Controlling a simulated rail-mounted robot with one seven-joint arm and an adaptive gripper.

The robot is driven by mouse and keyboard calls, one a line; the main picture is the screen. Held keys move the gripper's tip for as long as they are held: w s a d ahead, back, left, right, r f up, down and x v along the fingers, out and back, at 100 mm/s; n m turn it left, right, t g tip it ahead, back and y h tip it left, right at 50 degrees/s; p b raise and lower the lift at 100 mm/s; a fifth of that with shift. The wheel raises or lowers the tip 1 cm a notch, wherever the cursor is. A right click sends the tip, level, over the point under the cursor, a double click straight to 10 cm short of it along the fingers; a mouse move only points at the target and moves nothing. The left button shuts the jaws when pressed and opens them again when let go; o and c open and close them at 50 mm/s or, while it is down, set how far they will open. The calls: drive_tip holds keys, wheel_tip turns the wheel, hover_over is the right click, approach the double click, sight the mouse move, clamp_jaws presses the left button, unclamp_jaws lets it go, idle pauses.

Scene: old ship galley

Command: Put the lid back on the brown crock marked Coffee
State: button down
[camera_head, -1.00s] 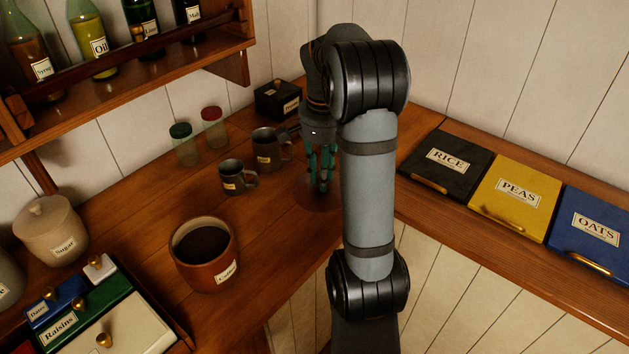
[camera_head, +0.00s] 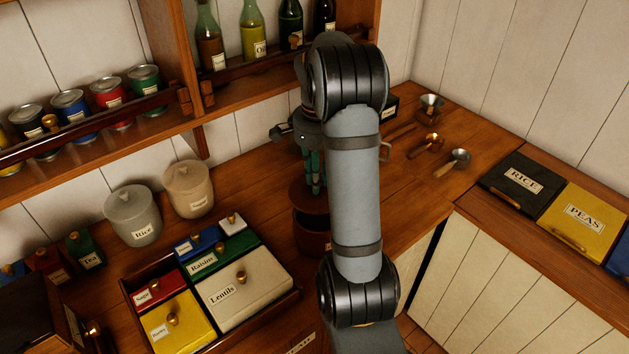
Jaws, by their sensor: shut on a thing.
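The brown crock (camera_head: 308,238) stands on the wooden counter left of my arm, its right side hidden behind the arm. Its dark open mouth shows below the lid. The brown round lid (camera_head: 301,196) is held above the crock, apart from the rim at its front. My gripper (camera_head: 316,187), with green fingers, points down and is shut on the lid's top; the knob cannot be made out. How well the lid is centred over the mouth is hard to tell, as my arm covers the right side.
A divided box (camera_head: 287,302) of lidded compartments stands close left of the crock. Grey Rice (camera_head: 133,217) and beige Sugar (camera_head: 189,190) crocks stand behind it. A bottle shelf (camera_head: 270,62) overhangs the back. Scoops (camera_head: 455,161) lie to the right, with bare counter before them.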

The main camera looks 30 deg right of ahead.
drive_tip(key=shift+d+f+b, duration=0.3)
drive_tip(key=shift+d+f, duration=0.2)
drive_tip(key=shift+d, duration=0.2)
drive_tip(key=shift+a+f+b, duration=0.3)
drive_tip(key=shift+f+b, duration=2.15)
drive_tip(key=shift+f, duration=0.25)
drive_tip(key=shift+f+b, duration=0.15)
drive_tip(key=shift+b, duration=0.15)
drive_tip(key=c, duration=1.5)
unclamp_jaws()
drive_tip(key=shift+o, duration=0.3)
drive_tip(key=o, duration=0.4)
drive_tip(key=shift+o, duration=0.2)
